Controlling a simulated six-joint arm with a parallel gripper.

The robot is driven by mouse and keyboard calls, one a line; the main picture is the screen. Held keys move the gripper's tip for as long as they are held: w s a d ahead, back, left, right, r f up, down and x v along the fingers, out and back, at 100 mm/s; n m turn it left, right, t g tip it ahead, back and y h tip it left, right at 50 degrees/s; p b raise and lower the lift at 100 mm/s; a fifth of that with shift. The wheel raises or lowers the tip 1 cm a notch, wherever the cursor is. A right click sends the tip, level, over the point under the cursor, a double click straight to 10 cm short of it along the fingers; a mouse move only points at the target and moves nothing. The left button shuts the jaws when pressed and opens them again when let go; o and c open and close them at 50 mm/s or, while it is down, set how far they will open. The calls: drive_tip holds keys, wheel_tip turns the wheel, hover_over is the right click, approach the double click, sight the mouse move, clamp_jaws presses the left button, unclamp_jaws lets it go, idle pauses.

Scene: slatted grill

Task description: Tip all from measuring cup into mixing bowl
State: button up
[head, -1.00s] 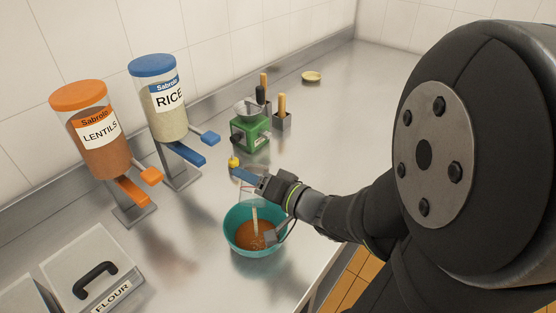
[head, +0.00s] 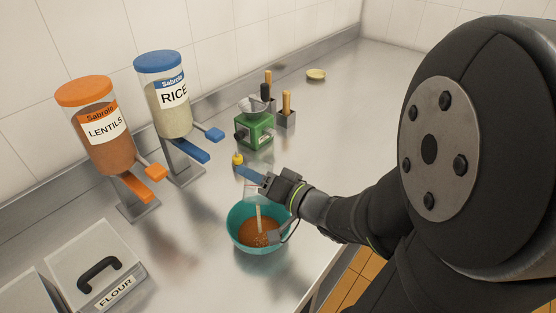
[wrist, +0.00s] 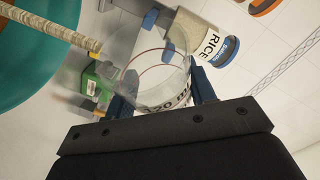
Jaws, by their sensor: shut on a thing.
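My gripper (head: 252,174) is shut on a clear measuring cup (wrist: 150,72) with a dark "ml" label, held tipped above the bowl. The blue fingers (wrist: 163,95) grip it on both sides in the wrist view. The cup is faint in the head view (head: 252,192) and looks mostly empty. A pale, grainy stream (head: 259,218) runs from its lip down into the teal mixing bowl (head: 236,238). The bowl holds an orange-brown mass with pale grains on it. Its rim also shows in the wrist view (wrist: 25,70).
Lentil (head: 108,145) and rice (head: 170,100) dispensers stand at the back left. A green scale-like device (head: 254,131) and a small yellow object (head: 237,159) are behind the bowl. A flour bin (head: 95,262) is at front left.

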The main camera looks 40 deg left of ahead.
drive_tip(key=shift+w+a+f+m+g+h, duration=0.3)
drive_tip(key=shift+w+f+m+h, duration=0.25)
drive_tip(key=shift+m, duration=0.4)
drive_tip(key=shift+w+a+f+m+g+h, duration=0.2)
drive_tip(key=shift+w+f+m+g+h, duration=0.15)
drive_tip(key=shift+m+h, duration=0.45)
drive_tip(key=f+m, duration=0.1)
drive_tip(key=m+g+h, duration=0.1)
drive_tip(key=f+m+h, duration=0.1)
drive_tip(key=shift+w+a+f+g, duration=0.25)
drive_tip(key=shift+w+f+g, duration=0.05)
drive_tip(key=shift+f+g, duration=0.05)
wheel_tip(320, 180, up, 2)
drive_tip(key=m+g+h, duration=0.2)
drive_tip(key=m+g, duration=0.1)
drive_tip(key=m, duration=0.1)
drive_tip(key=shift+h, duration=0.35)
drive_tip(key=shift+g, duration=0.4)
drive_tip(key=shift+r+m+g+h, duration=0.45)
drive_tip(key=shift+m+g, duration=0.35)
drive_tip(key=shift+m, duration=0.25)
drive_tip(key=shift+r+m+g+h, duration=0.35)
drive_tip(key=shift+r+m+g, duration=0.25)
drive_tip(key=shift+m+g, duration=0.3)
